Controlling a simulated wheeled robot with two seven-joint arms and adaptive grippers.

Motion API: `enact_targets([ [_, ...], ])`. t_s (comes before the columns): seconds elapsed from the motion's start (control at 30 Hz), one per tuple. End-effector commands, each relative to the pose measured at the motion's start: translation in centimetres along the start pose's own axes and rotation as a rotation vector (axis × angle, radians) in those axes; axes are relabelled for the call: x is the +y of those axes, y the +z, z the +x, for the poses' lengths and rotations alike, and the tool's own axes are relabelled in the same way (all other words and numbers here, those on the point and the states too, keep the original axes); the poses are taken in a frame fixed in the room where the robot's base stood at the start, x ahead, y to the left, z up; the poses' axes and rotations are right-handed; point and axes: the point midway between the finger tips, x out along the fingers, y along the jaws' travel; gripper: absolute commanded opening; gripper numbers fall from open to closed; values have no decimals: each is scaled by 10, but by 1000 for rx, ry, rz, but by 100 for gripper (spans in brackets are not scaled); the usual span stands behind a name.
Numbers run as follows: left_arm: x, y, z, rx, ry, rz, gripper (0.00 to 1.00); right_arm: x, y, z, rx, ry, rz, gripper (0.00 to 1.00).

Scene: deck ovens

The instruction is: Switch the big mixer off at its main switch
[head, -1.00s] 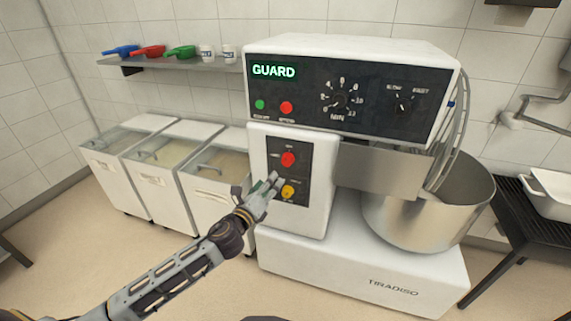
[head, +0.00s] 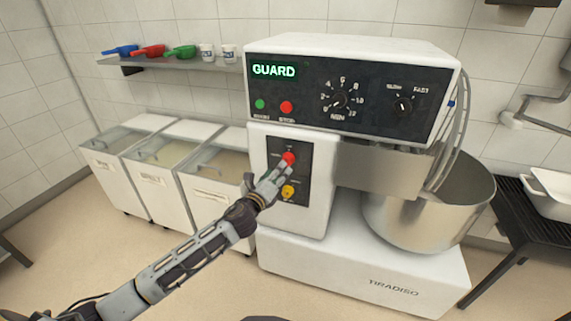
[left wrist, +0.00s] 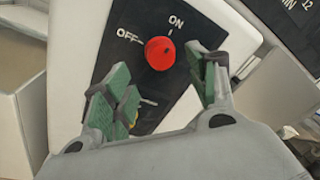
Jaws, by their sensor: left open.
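The big white mixer (head: 365,275) stands in the middle of the head view, its green display reading GUARD. Its red main switch (head: 288,158) is a rotary knob on a dark lower panel (head: 300,180). In the left wrist view the red knob (left wrist: 160,53) sits below the ON mark, with OFF to its left. My left gripper (head: 278,172) is open just in front of the panel. In the left wrist view its green-padded fingers (left wrist: 163,88) lie either side of the knob, slightly below it, and appear not to touch it. My right gripper is not in view.
A yellow knob (head: 288,191) sits below the red one, partly hidden by my fingers in the wrist view. The steel bowl (head: 425,215) is to the right. Ingredient bins (head: 150,190) stand at left under a shelf (head: 180,64). A black rack (head: 540,220) is at right.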

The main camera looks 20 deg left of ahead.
Motion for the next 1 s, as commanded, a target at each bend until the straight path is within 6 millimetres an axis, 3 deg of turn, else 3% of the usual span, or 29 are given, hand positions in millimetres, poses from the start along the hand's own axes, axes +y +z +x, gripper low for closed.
enact_targets([
  [0.47,-1,0,37,-1,-1,-1,58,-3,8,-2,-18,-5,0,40],
  [1.0,-1,0,68,0,-1,0,58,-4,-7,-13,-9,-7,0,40],
])
